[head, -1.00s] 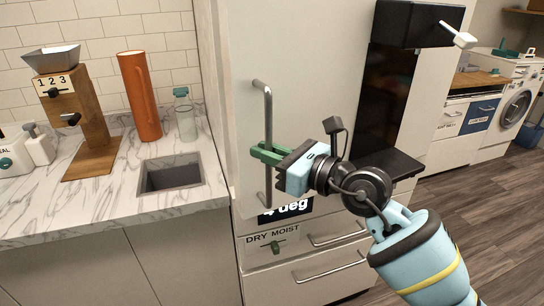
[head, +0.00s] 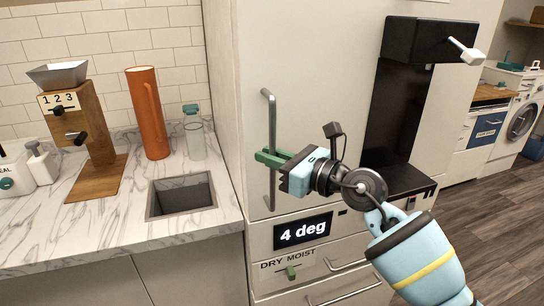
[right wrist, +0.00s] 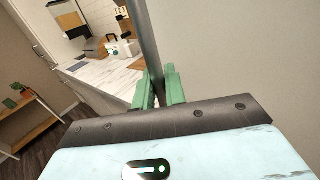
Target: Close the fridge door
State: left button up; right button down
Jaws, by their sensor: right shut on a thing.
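The white fridge door (head: 310,80) fills the middle of the head view. It stands flush or nearly flush with the fridge front; I cannot tell whether a small gap remains. Its grey vertical bar handle (head: 271,120) is near the door's left edge. My right gripper (head: 270,159) has its green fingers shut around the handle at about mid-height. In the right wrist view the handle (right wrist: 151,45) passes between the green fingers (right wrist: 160,90). My left gripper is not in view.
A "4 deg" display (head: 303,231) and drawers with bar handles (head: 345,265) are below the door. A marble counter (head: 120,225) with a small sink (head: 181,196), orange jug (head: 148,112) and wooden grinder (head: 92,140) is at left. A black dispenser (head: 395,110) is at right.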

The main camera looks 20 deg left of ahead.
jog(key=shift+w+d+r, duration=0.1)
jog(key=shift+w+r, duration=0.1)
jog(key=shift+r, duration=0.2)
jog(key=c, duration=1.7)
grip_release()
jog(key=shift+w+f, duration=0.1)
jog(key=shift+o, duration=0.8)
jog(key=shift+w+a+f, duration=0.2)
jog(key=shift+a, duration=0.1)
jog(key=shift+s, duration=0.1)
jog(key=v, duration=0.8)
jog(key=shift+s+a, duration=0.1)
